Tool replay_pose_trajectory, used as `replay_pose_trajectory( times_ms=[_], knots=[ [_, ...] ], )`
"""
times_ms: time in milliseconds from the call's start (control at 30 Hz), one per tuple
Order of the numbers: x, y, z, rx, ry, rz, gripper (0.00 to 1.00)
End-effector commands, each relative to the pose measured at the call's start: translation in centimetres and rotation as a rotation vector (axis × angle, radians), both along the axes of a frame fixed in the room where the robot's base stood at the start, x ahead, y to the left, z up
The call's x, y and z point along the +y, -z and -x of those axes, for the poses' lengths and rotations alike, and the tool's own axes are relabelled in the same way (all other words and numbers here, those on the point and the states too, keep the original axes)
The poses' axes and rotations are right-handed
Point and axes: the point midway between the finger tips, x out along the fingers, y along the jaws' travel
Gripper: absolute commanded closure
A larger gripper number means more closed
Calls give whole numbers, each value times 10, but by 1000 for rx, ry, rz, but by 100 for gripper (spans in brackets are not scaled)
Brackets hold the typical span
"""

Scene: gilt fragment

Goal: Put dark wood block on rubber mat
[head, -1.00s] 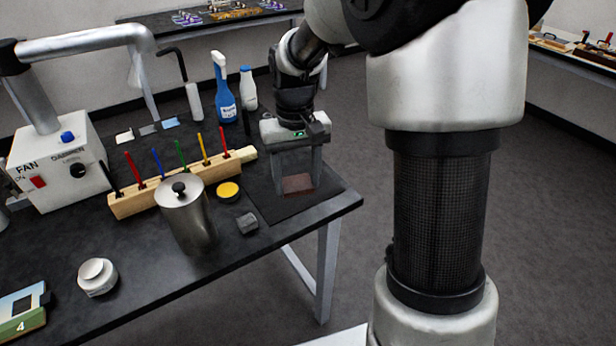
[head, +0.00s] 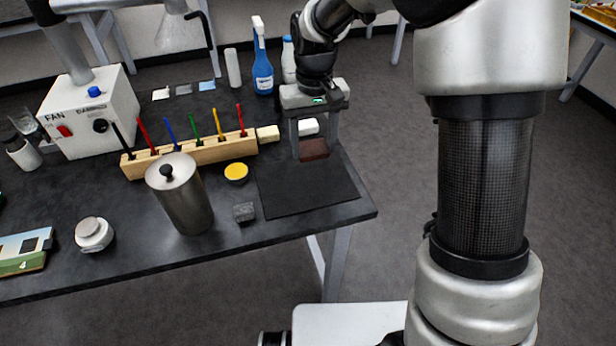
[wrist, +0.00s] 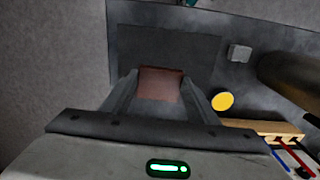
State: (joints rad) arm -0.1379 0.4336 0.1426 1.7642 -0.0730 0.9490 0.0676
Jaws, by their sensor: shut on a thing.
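The dark wood block (head: 314,149) is reddish brown and sits between the two fingers of my gripper (head: 313,146). The gripper is shut on it. In the head view the block overlaps the back edge of the black rubber mat (head: 305,190), whose surface is otherwise bare. In the wrist view the block (wrist: 160,83) lies between the fingertips (wrist: 160,88), with the mat (wrist: 165,42) behind it. The block looks raised, but its exact height over the mat is hard to tell.
A grey cube (head: 244,212), a yellow-topped round tin (head: 236,173) and a metal canister (head: 183,195) stand left of the mat. A wooden rack (head: 195,155) of coloured rods is further back. The table's edge is close on the right.

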Motion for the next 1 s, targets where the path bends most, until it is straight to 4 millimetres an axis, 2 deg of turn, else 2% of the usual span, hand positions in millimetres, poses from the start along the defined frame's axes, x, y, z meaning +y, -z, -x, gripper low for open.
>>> replay_pose_trajectory(
  times_ms=[33,133,300,567,767,1000],
  knots=[
    [11,2,-1,1,-21,0,68],
    [20,17,-1,4,-38,1,68],
    [20,49,-1,4,-39,2,68],
    [20,72,-1,1,-38,1,68],
    [20,100,-1,3,-37,1,68],
    [20,103,-1,0,-37,0,68]
  ],
)
